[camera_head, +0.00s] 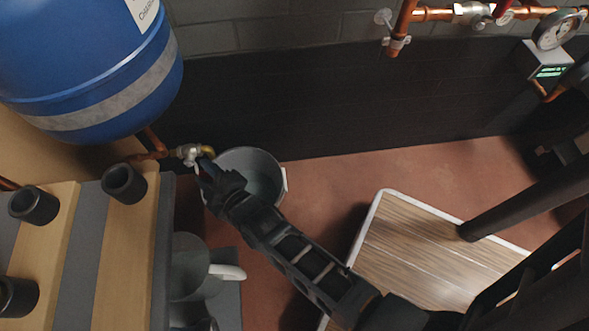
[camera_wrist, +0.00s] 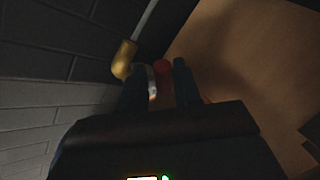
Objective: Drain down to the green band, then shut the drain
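The drain valve (camera_head: 188,153) sits on the copper pipe under the blue tank at left, with its brass outlet (camera_head: 207,150) over a grey bucket (camera_head: 265,180). My gripper (camera_head: 205,170) is at the valve, partly covering it. In the wrist view the brass outlet (camera_wrist: 124,60) shows past the fingers, with a thin pale streak running from it, perhaps water. A red part (camera_wrist: 162,70) and a silvery part (camera_wrist: 152,82) lie between my gripper's separated fingertips (camera_wrist: 160,82); contact is unclear. The round pressure gauge (camera_head: 556,30) is at upper right; its needle and green band are unreadable.
The blue tank (camera_head: 95,65) hangs at upper left. A lit green display (camera_head: 550,72) sits below the gauge. A wooden-topped platform (camera_head: 420,250) is at right; reddish floor lies between.

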